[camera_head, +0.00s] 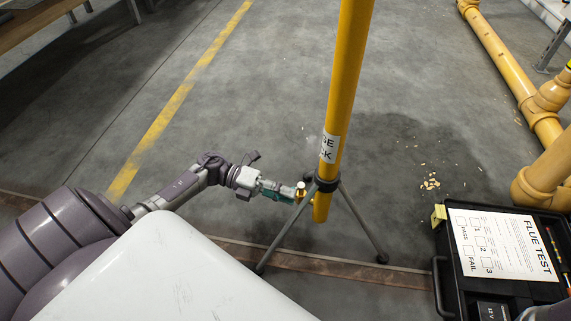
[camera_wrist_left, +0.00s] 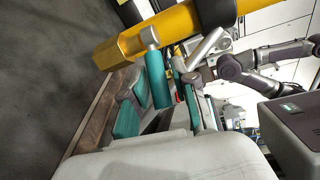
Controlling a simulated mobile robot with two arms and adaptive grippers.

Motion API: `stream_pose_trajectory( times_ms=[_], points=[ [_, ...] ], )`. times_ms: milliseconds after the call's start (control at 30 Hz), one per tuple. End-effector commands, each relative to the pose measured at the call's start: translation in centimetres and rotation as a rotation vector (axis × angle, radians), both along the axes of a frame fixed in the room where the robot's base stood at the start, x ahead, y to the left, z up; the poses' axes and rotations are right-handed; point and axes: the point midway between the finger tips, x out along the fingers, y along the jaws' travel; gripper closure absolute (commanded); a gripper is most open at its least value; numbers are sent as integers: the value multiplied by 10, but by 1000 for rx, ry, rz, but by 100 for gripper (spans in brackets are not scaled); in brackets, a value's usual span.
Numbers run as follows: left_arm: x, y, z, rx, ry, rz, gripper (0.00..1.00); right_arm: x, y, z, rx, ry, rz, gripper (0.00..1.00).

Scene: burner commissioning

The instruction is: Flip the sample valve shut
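A yellow standpipe (camera_head: 345,95) rises through a small grey tripod (camera_head: 356,215). Its label is partly visible and reads "GE" and "CK". A small brass valve (camera_head: 300,190) sits on the left side of the pipe near its lower end. Contact with the knob is unclear.
A black case (camera_head: 445,265) with a "FLUE TEST" sheet (camera_head: 500,245) is at the lower right. Thick yellow piping (camera_head: 510,75) runs along the right. Small yellowish bits (camera_head: 430,183) lie on the floor. The floor left of the pipe is clear, with a yellow line (camera_head: 180,95).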

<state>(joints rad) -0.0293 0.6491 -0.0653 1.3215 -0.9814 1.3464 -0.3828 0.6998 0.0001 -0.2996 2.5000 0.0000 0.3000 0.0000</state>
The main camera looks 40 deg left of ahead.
Motion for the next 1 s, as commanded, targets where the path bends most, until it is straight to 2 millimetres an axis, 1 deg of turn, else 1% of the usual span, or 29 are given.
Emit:
stream_pose_trajectory(
  times_ms=[133, 233, 500, 600, 700, 833, 1000],
  points=[
    [-1, 6, 0, 2, 2, 2, 72, 1, 0, 0, 0, 3, 1, 60],
    [-5, 18, 1, 4, 4, 2, 72, 1, 0, 0, 0, 2, 1, 60],
    [-22, 73, 9, 5, 4, 1, 72, 0, 0, 0, 0, 0, 1, 60],
    [-27, 90, 13, 4, 2, 1, 72, 0, 0, 0, 0, 0, 1, 60],
    [-30, 102, 14, 2, 1, 0, 72, 0, 0, 0, 0, 0, 0, 60],
    [-33, 111, 16, 1, 1, -2, 72, 0, 0, 0, 0, 0, 0, 60],
    [-34, 113, 16, 0, -1, -2, 72, 0, 0, 0, 0, -1, 0, 60]
  ],
)
